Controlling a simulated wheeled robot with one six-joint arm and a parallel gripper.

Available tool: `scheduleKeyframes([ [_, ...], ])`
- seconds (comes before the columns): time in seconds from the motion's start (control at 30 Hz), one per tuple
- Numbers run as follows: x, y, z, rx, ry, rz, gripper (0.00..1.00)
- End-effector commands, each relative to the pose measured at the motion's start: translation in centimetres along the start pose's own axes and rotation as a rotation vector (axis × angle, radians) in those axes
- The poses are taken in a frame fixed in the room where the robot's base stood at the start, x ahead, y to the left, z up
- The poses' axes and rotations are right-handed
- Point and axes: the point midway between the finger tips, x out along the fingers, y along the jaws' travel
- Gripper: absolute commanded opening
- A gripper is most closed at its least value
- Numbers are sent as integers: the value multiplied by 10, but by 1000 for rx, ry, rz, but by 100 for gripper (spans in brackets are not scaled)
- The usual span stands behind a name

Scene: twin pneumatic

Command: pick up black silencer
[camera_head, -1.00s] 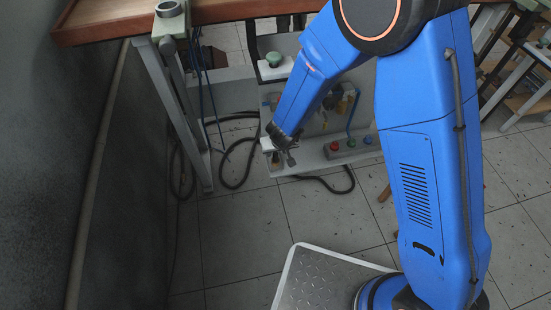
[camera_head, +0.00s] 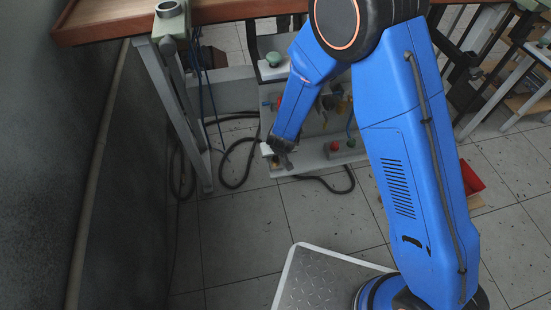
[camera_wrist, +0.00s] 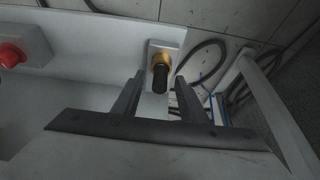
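The black silencer (camera_wrist: 160,79) is a short dark cylinder on a brass fitting (camera_wrist: 161,60), which sits on a light grey block (camera_wrist: 164,48) in the wrist view. My gripper (camera_wrist: 159,76) is open, with one finger to the left of the silencer and one to the right. Gaps show on both sides, and I see no contact. How deep the silencer is between the fingers is hard to tell. In the head view my gripper (camera_head: 285,160) is small and dark at the lower front of the grey panel, and I cannot make out the silencer there.
A red button (camera_wrist: 12,54) is at the left of the wrist view. A grey post (camera_wrist: 268,105) stands close on the right. Black hose (camera_head: 235,165) lies on the floor. A table (camera_head: 110,18) overhangs the back left. The front floor is mostly clear.

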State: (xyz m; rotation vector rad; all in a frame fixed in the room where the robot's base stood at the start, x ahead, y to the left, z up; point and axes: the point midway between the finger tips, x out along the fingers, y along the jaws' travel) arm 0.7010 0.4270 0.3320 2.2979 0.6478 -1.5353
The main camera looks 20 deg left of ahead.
Motion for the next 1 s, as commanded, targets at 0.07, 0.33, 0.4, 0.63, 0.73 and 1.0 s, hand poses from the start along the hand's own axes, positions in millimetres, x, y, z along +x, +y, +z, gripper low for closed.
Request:
scheduleKeyframes([
  [0.07,0,0,0,0,0,0,22],
  [0.33,0,0,0,0,0,0,0],
  [0.4,0,0,0,0,0,0,0],
  [0.63,-4,0,-2,0,0,0,0],
  [0.73,-10,0,-4,2,1,0,0],
  [1.0,-22,0,-9,1,0,0,0],
])
